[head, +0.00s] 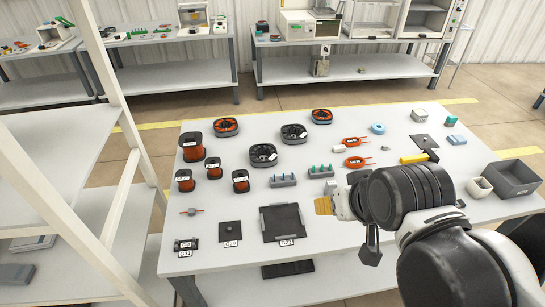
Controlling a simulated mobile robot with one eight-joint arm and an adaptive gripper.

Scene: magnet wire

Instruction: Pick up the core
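Which piece is the core is not clear from this view. A blue ring (377,128) lies flat toward the back right of the white table (345,270). Round black-and-orange wound parts (226,126) and dark round parts (263,155) lie farther left and in the middle. A small part with a red middle (191,211) lies at the front left. My gripper (330,205) is above the table, right of centre, mostly hidden by my own arm. A yellow-orange piece shows at its end; I cannot tell whether it is held. The finger opening is not clear.
Copper wire spools (193,148) stand at the left. A dark square tray (283,222), a small dark plate (230,233) and peg blocks (321,171) lie nearer the middle. A grey bin (513,180) stands at the right edge. A white shelf frame (112,95) rises at the left.

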